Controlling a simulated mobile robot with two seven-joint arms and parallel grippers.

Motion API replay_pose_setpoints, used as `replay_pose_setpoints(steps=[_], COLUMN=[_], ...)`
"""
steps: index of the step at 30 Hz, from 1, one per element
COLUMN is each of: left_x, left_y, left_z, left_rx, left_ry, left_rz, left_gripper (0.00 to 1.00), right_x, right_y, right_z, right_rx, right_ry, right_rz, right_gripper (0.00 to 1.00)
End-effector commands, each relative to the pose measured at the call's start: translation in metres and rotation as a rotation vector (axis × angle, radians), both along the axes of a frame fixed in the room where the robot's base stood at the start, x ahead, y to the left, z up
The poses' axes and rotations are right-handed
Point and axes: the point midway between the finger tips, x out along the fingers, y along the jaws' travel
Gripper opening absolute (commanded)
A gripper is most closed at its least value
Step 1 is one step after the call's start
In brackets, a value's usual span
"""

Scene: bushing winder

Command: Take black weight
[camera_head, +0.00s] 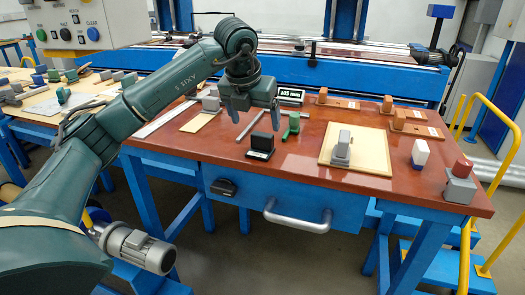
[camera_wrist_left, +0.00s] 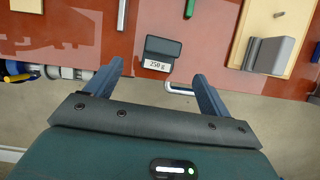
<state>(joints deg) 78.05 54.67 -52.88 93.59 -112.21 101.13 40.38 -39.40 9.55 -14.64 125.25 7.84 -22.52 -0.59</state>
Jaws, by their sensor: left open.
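The black weight (camera_head: 261,143) stands on the red-brown table top near its front edge. In the left wrist view the black weight (camera_wrist_left: 162,47) shows a white label reading "250 g". My left gripper (camera_head: 255,117) is open and empty, above the table and higher than the weight in the head view. In the left wrist view the weight lies just beyond the fingertips of my left gripper (camera_wrist_left: 158,70), between their lines and apart from both. My right gripper is not in view.
A grey block (camera_head: 342,147) sits on a pale board (camera_head: 372,153) further right. A grey box with a red button (camera_head: 460,182) is at the right corner. A drawer handle (camera_head: 297,219) juts from the front.

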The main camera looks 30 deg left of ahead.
Motion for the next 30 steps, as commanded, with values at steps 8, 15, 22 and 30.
replay_pose_setpoints(steps=[8,15,22,30], left_x=[0.012,0.023,0.031,0.032], left_y=[0.002,0.003,0.004,0.004], left_z=[-0.03,-0.057,-0.077,-0.078], left_rx=[-0.002,-0.002,-0.002,-0.002], left_ry=[0.0,0.003,0.0,-0.001], left_rz=[-0.003,-0.003,-0.004,-0.004], left_gripper=[0.82,0.82,0.82,0.77], right_x=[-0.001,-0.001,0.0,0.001], right_y=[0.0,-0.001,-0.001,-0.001], right_z=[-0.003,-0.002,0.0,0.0], right_rx=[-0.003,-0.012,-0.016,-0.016], right_ry=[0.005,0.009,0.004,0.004], right_rz=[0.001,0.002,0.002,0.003], right_gripper=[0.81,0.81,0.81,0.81])
